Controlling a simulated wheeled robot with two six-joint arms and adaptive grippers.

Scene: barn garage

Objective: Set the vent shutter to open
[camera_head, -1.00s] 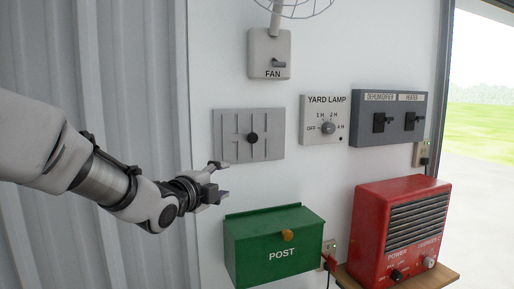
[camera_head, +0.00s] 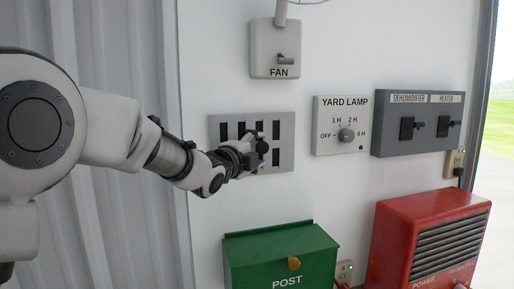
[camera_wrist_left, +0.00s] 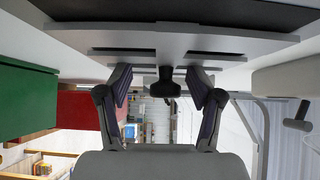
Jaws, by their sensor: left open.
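The vent shutter (camera_head: 285,120) is a grey plate on the white wall, and its slots now show dark. Its black knob (camera_head: 262,147) is at my left gripper (camera_head: 256,154), which partly covers the plate's lower middle. In the left wrist view, the knob (camera_wrist_left: 165,85) stands between the two fingers of the left gripper (camera_wrist_left: 163,92). The fingers are apart, with a gap on each side of the knob. The shutter plate (camera_wrist_left: 190,42) fills the top of that view. My right gripper is not in view.
The fan switch (camera_head: 275,50) is above the vent. The yard lamp dial (camera_head: 341,125) and the dehumidifier and heater switches (camera_head: 418,124) are to its right. The green post box (camera_head: 280,254) and red heater unit (camera_head: 425,240) are below.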

